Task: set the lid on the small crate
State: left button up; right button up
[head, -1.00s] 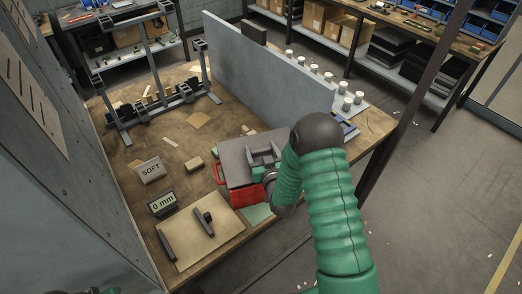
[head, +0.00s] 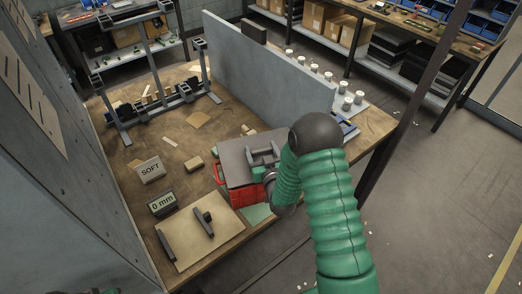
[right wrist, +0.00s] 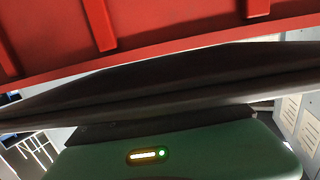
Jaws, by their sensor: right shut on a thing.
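The small crate (head: 243,196) is red and stands near the front right edge of the bench; its front wall and a side handle show. The flat grey lid (head: 233,162) is over the crate and hides its opening. My right gripper (head: 264,158) is shut on the lid's handle, on top of the lid. In the right wrist view the crate (right wrist: 150,25) runs along the top, with the dark lid (right wrist: 170,75) close against it. A thin light gap shows at the right; I cannot tell whether the lid rests fully on the rim.
A tall grey panel (head: 265,65) stands behind the crate, with several white-topped pieces beyond it. A SOFT block (head: 151,170), a 0 mm display (head: 162,204) and a tan mat (head: 190,250) with dark tools lie to the left. A grey frame (head: 160,100) stands farther back.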

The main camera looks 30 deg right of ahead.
jog(key=shift+f+b, duration=0.95)
jog(key=shift+f, duration=0.05)
jog(key=o, duration=1.7)
jog(key=shift+s+a, duration=0.1)
jog(key=shift+s, duration=0.1)
jog(key=b+v, duration=0.1)
jog(key=v, duration=0.6)
jog(key=shift+s+f, duration=0.1)
jog(key=shift+s, duration=0.1)
jog(key=p+v, duration=0.8)
jog(key=v, duration=0.1)
